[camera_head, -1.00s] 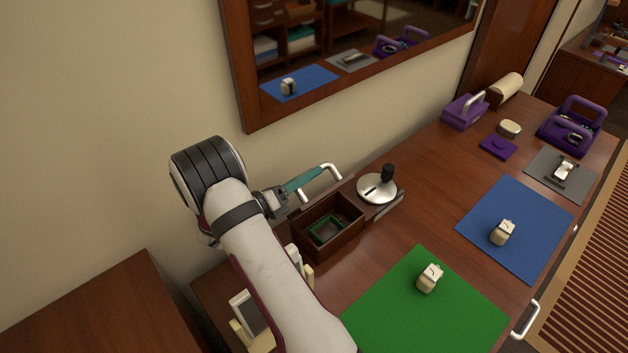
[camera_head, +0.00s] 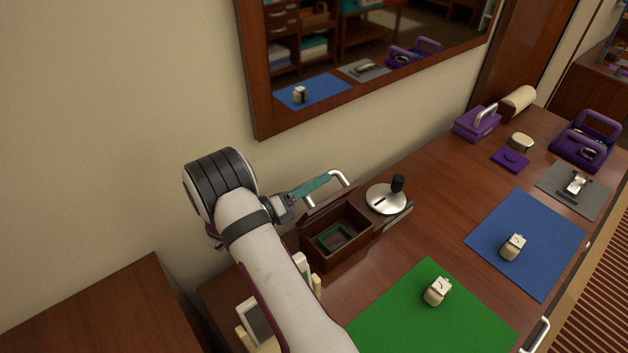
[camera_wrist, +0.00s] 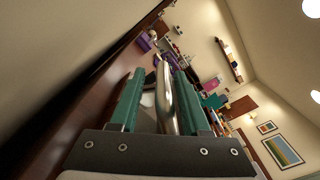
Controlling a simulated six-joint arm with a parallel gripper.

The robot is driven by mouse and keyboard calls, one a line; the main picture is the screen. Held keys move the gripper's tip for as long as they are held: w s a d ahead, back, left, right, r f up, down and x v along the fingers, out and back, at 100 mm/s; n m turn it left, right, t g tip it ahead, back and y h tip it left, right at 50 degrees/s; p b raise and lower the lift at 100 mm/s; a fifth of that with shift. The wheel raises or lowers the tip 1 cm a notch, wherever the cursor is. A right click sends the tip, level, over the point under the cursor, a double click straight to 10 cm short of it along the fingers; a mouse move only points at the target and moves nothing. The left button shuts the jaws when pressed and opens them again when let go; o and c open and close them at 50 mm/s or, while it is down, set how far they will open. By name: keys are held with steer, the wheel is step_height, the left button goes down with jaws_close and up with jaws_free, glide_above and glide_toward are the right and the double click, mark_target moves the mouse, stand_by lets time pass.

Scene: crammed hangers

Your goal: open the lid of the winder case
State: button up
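The winder case (camera_head: 352,248) is a dark brown wooden box on the bench near the wall, with a green-edged insert visible inside. Its lid (camera_head: 326,205) is raised at the box's wall side, seen nearly edge-on. A silver bar handle (camera_head: 345,178) shows above it. My gripper (camera_head: 325,182) is at this handle. In the wrist view the silver handle (camera_wrist: 166,100) runs between the two teal fingers of my gripper (camera_wrist: 158,85), nearer the right finger, with a gap visible on the left. Contact with the right finger is unclear.
A silver disc with a black knob (camera_head: 386,198) stands right of the case. A green mat (camera_head: 430,320) and a blue mat (camera_head: 525,240) each hold a cream watch-like item. A framed mirror (camera_head: 370,80) hangs on the wall above. Pale stands are partly hidden behind my arm.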

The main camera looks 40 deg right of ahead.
steer(key=shift+r, duration=0.1)
steer(key=shift+a, duration=0.1)
steer(key=a, duration=1.5)
steer(key=shift+a, duration=0.3)
